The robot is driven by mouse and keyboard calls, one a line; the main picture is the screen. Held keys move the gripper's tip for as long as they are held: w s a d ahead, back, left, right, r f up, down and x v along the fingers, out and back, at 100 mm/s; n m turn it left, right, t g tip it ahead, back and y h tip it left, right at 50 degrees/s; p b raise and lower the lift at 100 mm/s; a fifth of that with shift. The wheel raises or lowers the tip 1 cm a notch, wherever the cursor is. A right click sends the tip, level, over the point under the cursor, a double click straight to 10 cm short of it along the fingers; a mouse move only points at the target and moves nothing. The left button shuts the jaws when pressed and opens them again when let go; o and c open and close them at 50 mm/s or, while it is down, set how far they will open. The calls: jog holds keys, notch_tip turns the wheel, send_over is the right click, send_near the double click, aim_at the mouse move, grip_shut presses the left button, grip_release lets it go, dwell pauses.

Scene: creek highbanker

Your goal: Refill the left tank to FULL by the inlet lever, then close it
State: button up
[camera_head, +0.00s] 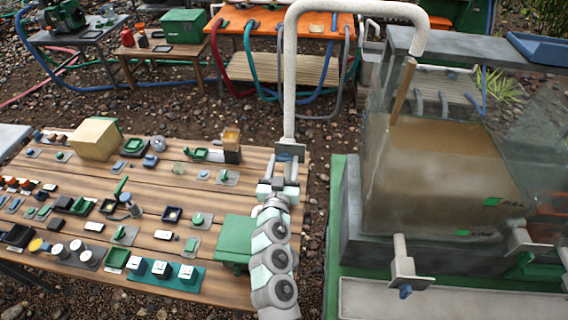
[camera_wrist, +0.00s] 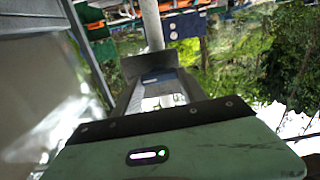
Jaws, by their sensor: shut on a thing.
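The clear-walled tank (camera_head: 440,180) on the right holds murky brown water. Green markers (camera_head: 492,202) are on its front; their lettering is too small to read surely. A pale inlet pipe (camera_head: 289,85) rises at the centre and bends over the tank. A slanted brown column (camera_head: 402,92), seemingly running water, drops from its spout into the tank. My gripper (camera_head: 287,160) is at the pipe's foot, shut on a part there, apparently the inlet lever (camera_head: 290,148). The jaws largely hide it. In the wrist view my gripper (camera_wrist: 160,85) closes around a small dark-blue part (camera_wrist: 158,76).
A wooden table (camera_head: 150,215) on the left is crowded with small switches, boxes and gauges. A green box (camera_head: 237,240) stands near my arm. Two pale valve fittings (camera_head: 404,265) project from the tank's front. An orange table (camera_head: 285,22) with hoses stands behind.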

jog(key=n+b, duration=0.1)
jog(key=n, duration=0.5)
jog(key=shift+a, duration=0.2)
jog(key=n, duration=0.5)
jog(key=shift+n, duration=0.4)
jog(key=o, duration=1.4)
jog(key=shift+f, duration=0.1)
jog(key=shift+c, duration=0.2)
jog(key=shift+s, duration=0.15)
jog(key=s+a, duration=0.1)
jog(key=s, duration=0.9)
jog(key=shift+s+a, duration=0.2)
jog(key=shift+a, duration=0.05)
